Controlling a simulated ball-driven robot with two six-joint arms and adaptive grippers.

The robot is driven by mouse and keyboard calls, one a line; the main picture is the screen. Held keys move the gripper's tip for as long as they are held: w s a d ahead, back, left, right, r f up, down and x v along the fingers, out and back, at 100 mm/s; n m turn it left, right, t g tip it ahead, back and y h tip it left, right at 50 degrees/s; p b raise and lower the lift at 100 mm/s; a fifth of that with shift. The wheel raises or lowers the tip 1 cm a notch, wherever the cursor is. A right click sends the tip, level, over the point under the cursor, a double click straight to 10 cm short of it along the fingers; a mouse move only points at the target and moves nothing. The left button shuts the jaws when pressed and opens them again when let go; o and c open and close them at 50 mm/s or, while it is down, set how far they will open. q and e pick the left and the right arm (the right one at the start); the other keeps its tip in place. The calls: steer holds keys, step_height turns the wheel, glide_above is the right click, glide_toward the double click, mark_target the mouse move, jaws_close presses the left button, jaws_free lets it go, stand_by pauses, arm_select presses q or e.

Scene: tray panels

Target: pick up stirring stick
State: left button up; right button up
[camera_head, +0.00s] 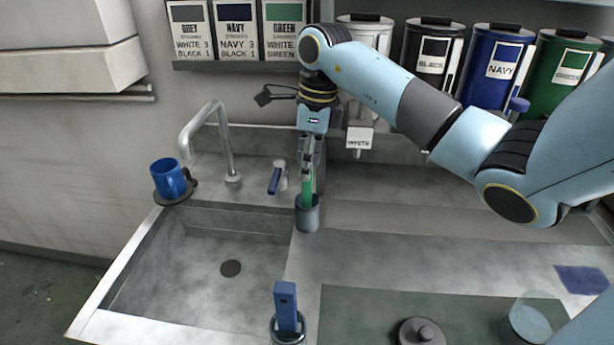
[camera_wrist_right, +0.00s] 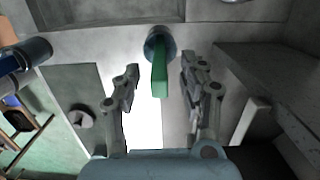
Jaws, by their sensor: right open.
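A green stirring stick (camera_head: 307,188) stands upright in a small grey cup (camera_head: 307,217) at the sink's right edge. My right gripper (camera_head: 308,168) is above the cup, pointing down, with its fingers around the stick's upper part. In the right wrist view the stick (camera_wrist_right: 159,78) shows between the two spread fingers of the right gripper (camera_wrist_right: 160,78), with a gap on each side. Its lower end sits in the cup (camera_wrist_right: 160,42). A blue stick (camera_head: 285,305) stands in a dark holder (camera_head: 287,331) at the front. My left gripper is not in view.
The sink basin (camera_head: 190,275) is empty. A dark lidded piece (camera_head: 421,332) and a clear glass (camera_head: 529,322) are at front right. Labelled canisters (camera_head: 432,55) line the back.

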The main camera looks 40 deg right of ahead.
steer(key=shift+f, duration=0.5)
steer(key=shift+c, duration=0.2)
jaws_close()
steer(key=shift+r, duration=0.1)
